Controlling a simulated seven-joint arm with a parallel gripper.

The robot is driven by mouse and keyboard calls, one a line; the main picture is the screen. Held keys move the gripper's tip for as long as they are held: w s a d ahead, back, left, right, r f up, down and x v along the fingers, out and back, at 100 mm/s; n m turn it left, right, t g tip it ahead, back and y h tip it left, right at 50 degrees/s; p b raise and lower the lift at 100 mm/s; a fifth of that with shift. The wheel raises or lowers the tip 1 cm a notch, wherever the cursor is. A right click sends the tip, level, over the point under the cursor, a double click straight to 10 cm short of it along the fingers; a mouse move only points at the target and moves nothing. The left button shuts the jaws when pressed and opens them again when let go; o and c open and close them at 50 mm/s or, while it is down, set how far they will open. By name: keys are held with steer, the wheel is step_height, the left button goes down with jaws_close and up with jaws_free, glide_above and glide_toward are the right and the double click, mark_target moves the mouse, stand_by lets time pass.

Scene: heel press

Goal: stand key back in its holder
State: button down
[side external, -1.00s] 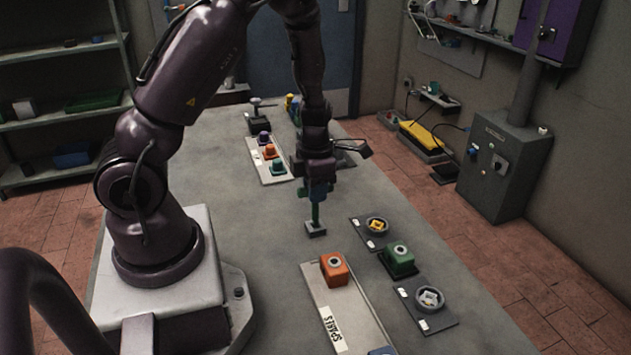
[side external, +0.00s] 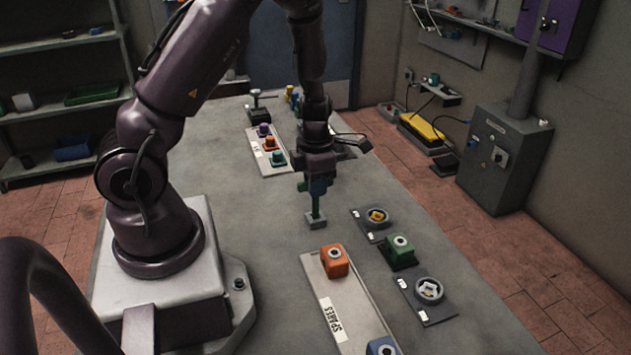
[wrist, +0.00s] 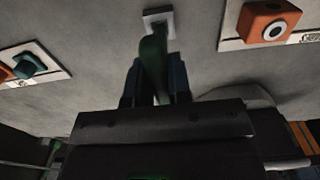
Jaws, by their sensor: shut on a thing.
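The key (side external: 316,204) is green and slim. My gripper (side external: 316,187) is shut on its upper part and holds it close to upright over the table. The holder (side external: 316,222) is a small grey square block on the table, directly below the key. The key's lower end meets the top of the holder in the side view; how far it is inside I cannot tell. In the wrist view the green key (wrist: 153,65) runs from between my fingers towards the pale square holder (wrist: 158,14), where a dark opening shows.
A spares tray (side external: 332,306) with an orange block (side external: 334,260) lies in front. A tray of coloured pieces (side external: 257,160) lies behind left.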

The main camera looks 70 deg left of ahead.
steer(key=shift+f, duration=0.45)
stand_by(0.3)
steer(key=c, duration=1)
jaws_free()
steer(key=shift+o, duration=0.2)
steer(key=shift+r, duration=0.1)
step_height(320, 180, up, 13)
